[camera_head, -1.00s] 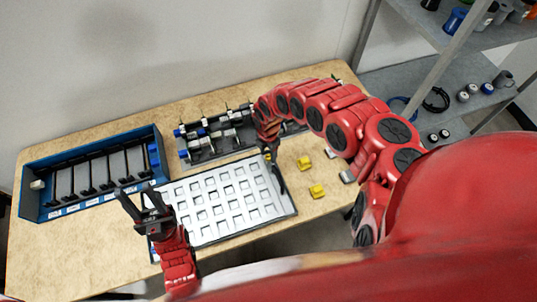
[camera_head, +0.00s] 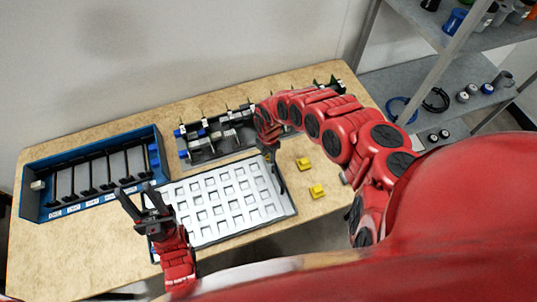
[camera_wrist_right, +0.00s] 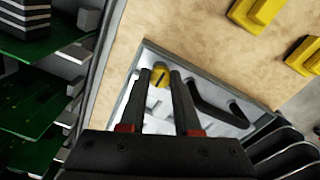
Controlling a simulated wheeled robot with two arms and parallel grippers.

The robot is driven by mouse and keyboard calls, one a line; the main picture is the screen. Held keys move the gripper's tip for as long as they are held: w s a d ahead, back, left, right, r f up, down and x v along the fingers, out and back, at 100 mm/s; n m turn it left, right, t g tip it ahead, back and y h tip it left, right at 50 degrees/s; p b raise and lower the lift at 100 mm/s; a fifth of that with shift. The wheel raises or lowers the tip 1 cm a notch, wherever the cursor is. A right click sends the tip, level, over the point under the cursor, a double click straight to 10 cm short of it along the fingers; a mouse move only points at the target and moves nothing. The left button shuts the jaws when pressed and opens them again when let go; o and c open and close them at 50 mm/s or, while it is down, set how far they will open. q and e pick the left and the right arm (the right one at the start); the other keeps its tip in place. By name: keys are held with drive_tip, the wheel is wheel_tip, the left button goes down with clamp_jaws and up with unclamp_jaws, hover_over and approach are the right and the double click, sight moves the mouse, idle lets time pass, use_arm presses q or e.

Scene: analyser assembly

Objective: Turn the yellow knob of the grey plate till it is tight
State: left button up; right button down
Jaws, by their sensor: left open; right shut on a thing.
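The grey plate (camera_head: 225,200), pale with rows of square recesses, lies at the front middle of the table in the head view. Its corner (camera_wrist_right: 150,55) shows in the right wrist view, with the round yellow knob (camera_wrist_right: 160,75), dark slot on top, between my fingertips. My right gripper (camera_wrist_right: 161,72) is shut on the yellow knob; it also shows at the plate's upper right corner in the head view (camera_head: 275,170). The knob is hard to make out there. My left gripper (camera_head: 145,200) is open and empty, above the plate's left end.
A blue rack with black dividers (camera_head: 52,213) stands at the left. A dark tray of parts (camera_head: 205,155) lies behind the plate, and green circuit boards (camera_wrist_right: 40,115) show close by in the wrist view. Two yellow blocks (camera_head: 304,163) (camera_head: 317,191) lie to the right. A shelf (camera_head: 440,85) stands at the right.

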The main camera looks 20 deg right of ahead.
drive_tip(key=shift+m, duration=0.3)
